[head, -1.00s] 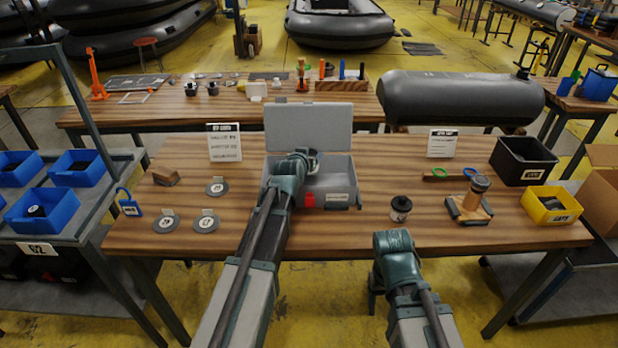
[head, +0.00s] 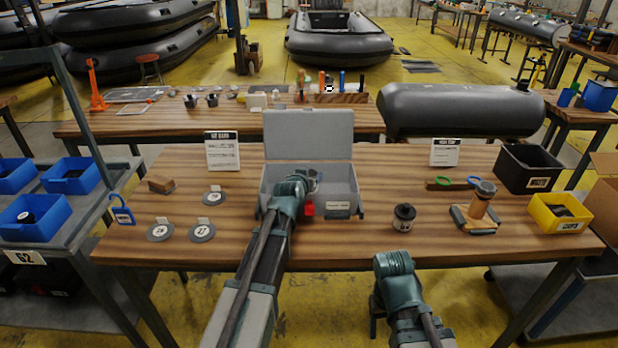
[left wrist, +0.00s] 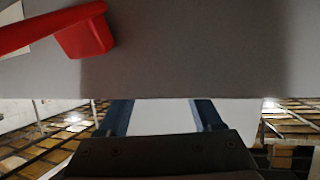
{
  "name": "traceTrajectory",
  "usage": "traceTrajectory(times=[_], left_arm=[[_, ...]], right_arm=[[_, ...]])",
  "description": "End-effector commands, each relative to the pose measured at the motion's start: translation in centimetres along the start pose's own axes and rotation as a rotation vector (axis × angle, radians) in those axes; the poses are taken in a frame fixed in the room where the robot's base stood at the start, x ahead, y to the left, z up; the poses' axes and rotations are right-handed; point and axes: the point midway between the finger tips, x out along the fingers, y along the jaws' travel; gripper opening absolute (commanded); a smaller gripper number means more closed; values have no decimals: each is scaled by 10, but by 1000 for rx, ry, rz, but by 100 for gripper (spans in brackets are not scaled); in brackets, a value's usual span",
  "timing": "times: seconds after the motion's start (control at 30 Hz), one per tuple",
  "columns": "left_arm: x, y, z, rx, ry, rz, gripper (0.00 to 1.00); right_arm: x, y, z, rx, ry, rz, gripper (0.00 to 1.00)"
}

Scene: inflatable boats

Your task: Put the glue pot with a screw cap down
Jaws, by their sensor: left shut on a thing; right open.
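My left gripper (head: 314,178) reaches into the open grey case (head: 338,206) on the near table, just behind its front wall. In the left wrist view its two fingers (left wrist: 165,115) stand either side of a pale thing, taken to be the glue pot (left wrist: 165,117). The pot is mostly hidden, so I cannot tell its cap or whether it touches the case floor. The case wall (left wrist: 200,50) with its red latch (left wrist: 85,35) fills the top of that view. My right gripper (head: 376,325) is open, low in front of the table and mostly hidden by its wrist.
A dark lidded pot (head: 404,217) stands right of the case, beside a wooden fixture (head: 478,212). A yellow bin (head: 560,212) and a black bin (head: 527,168) are at the right. Numbered discs (head: 202,233) lie at left. The table between discs and case is clear.

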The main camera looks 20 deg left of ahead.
Motion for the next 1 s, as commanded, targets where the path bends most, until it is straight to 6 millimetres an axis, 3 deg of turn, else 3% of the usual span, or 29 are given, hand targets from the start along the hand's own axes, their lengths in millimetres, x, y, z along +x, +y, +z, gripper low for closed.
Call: traceTrajectory(times=[0.47,0.5,0.6,0.67,1.0], left_arm=[[5,0,11,0,1,0,3],[4,0,11,0,0,0,69],[4,0,11,0,0,0,87],[4,0,11,0,0,0,97],[4,0,10,0,0,0,97]], right_arm=[[12,-1,-1,0,0,0,65],[12,-1,-1,0,0,0,65],[12,-1,-1,0,0,0,65],[12,-1,-1,0,0,0,65],[10,-1,-1,0,0,0,65]])
